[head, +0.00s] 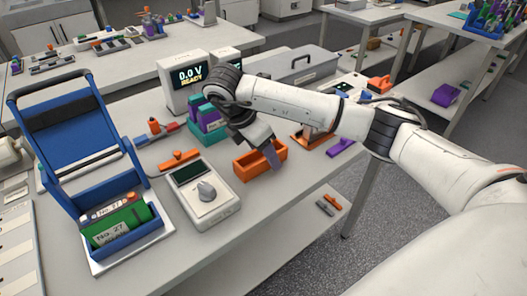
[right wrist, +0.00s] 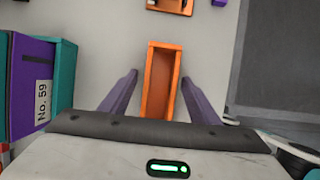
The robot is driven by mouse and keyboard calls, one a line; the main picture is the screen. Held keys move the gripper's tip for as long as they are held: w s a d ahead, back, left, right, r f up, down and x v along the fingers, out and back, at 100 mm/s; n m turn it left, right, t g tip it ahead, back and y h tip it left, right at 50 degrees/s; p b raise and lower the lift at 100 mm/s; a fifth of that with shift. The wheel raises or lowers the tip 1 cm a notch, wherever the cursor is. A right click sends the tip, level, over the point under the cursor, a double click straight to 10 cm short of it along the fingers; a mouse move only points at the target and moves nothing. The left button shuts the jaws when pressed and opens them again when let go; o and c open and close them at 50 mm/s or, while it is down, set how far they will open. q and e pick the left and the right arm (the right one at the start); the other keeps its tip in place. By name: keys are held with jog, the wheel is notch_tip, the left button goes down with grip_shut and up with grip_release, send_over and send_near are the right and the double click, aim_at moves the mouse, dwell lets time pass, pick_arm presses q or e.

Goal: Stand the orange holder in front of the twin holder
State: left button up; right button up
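The orange holder (head: 247,167) is an open, empty-looking trough on the bench. It also shows in the right wrist view (right wrist: 161,95), lengthwise between my fingers. My right gripper (right wrist: 159,80) is open, one finger on each side of the holder with gaps to both walls. In the head view my right gripper (head: 270,153) reaches down at the holder, one finger in front of its near side; the other finger is hidden. I cannot tell which object is the twin holder.
A meter (head: 187,80) reads 0.0 V READY behind. The bench edge lies close in front.

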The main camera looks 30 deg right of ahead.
jog(key=p+v, duration=0.1)
jog(key=v, duration=1.1)
